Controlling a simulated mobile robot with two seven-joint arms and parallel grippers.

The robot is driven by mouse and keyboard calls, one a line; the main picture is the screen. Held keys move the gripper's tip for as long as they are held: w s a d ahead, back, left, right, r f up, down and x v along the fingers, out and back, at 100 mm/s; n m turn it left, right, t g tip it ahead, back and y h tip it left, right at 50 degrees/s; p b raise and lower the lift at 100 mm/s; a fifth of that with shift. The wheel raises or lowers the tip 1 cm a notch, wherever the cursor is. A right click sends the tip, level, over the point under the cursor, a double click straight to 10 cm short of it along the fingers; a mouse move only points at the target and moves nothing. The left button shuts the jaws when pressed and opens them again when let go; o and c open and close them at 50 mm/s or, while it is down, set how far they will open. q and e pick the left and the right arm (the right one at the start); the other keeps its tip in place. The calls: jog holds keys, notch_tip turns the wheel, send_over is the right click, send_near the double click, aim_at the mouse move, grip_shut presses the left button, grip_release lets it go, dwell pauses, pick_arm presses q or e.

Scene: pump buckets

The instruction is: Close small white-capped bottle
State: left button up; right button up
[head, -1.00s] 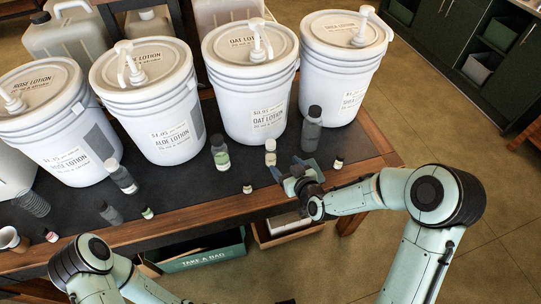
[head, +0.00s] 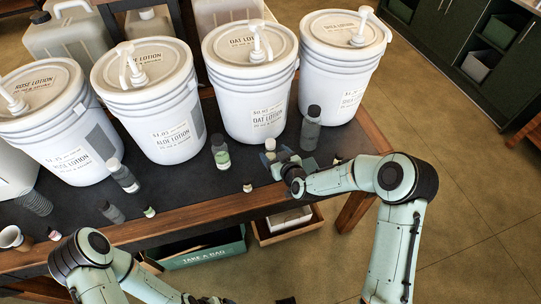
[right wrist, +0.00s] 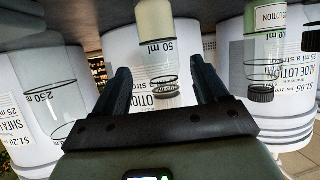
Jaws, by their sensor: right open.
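The small white-capped bottle (head: 270,146) stands near the front of the dark table, its lower part hidden by my right gripper. In the right wrist view, which is inverted, a small clear 50 ml bottle (right wrist: 155,25) with cream contents lies ahead between the fingers.
A green-filled bottle (head: 220,152) stands left of the target and a grey bottle (head: 311,128) right behind. Tiny containers (head: 247,187) stand along the front edge. Large lotion buckets (head: 250,90) line the back. An open bin (head: 205,250) sits below the table.

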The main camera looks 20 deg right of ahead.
aim_at(272, 153)
jog(key=p+x, duration=0.1)
jog(key=x, duration=0.3)
jog(key=shift+w+a+f, duration=0.15)
jog(key=shift+w+f+p, duration=0.2)
jog(key=shift+w+p, duration=0.1)
jog(key=shift+w, duration=0.05)
pick_arm(q)
jog(key=shift+w+r, duration=0.3)
jog(key=shift+r, duration=0.2)
jog(key=shift+w+r, duration=0.3)
jog(key=shift+r, duration=0.2)
pick_arm(e)
jog(key=shift+s, duration=0.1)
jog(key=c, duration=1.2)
jog(key=shift+r, duration=0.15)
pick_arm(q)
jog(key=shift+w+r, duration=0.1)
jog(key=shift+r, duration=0.05)
pick_arm(e)
notch_tip(272, 153, up, 20)
jog(key=shift+f, duration=0.15)
